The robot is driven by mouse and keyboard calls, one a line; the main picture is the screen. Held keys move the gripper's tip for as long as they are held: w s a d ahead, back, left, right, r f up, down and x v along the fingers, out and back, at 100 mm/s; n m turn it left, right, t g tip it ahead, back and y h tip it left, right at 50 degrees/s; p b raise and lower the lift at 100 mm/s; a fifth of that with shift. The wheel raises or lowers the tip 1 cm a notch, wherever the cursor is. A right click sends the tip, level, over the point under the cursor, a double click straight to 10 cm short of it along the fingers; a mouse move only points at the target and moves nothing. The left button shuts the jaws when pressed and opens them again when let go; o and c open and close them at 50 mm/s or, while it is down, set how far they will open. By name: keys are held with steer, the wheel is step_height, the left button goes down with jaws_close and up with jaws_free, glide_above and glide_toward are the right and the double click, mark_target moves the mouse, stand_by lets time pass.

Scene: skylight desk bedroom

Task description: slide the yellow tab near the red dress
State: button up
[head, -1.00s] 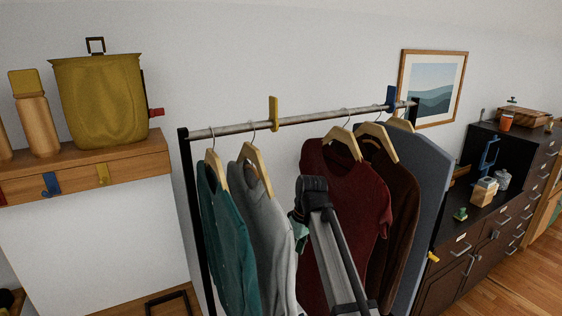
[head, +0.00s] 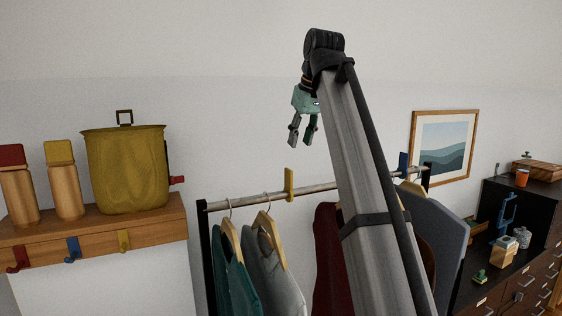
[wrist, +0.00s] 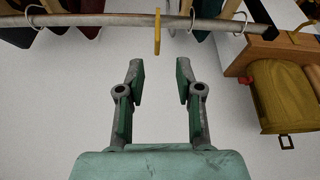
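The yellow tab (head: 289,184) stands upright on the metal clothes rail (head: 320,187), between the grey garment's hanger and the dark red dress (head: 327,262). My arm hides most of the dress. In the wrist view the tab (wrist: 157,32) crosses the rail just beyond my fingertips, roughly in line with the gap between them. My gripper (head: 301,142) is open and empty, above the rail and apart from the tab. Its two spread fingers (wrist: 160,70) show in the wrist view with nothing between them.
A teal garment (head: 232,275) and a grey one (head: 275,275) hang left of the tab. A blue tab (head: 403,163) is farther right on the rail. A wall shelf (head: 100,222) with a yellow pot (head: 126,170) stands left. The wall above the rail's left part is clear.

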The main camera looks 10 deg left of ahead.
steer(key=m, duration=0.1)
glide_toward(288, 169)
steer(key=p+x, duration=0.5)
steer(key=x, duration=0.5)
steer(key=shift+f, duration=0.35)
steer(key=shift+d, duration=0.1)
steer(key=shift+c, duration=0.3)
jaws_close()
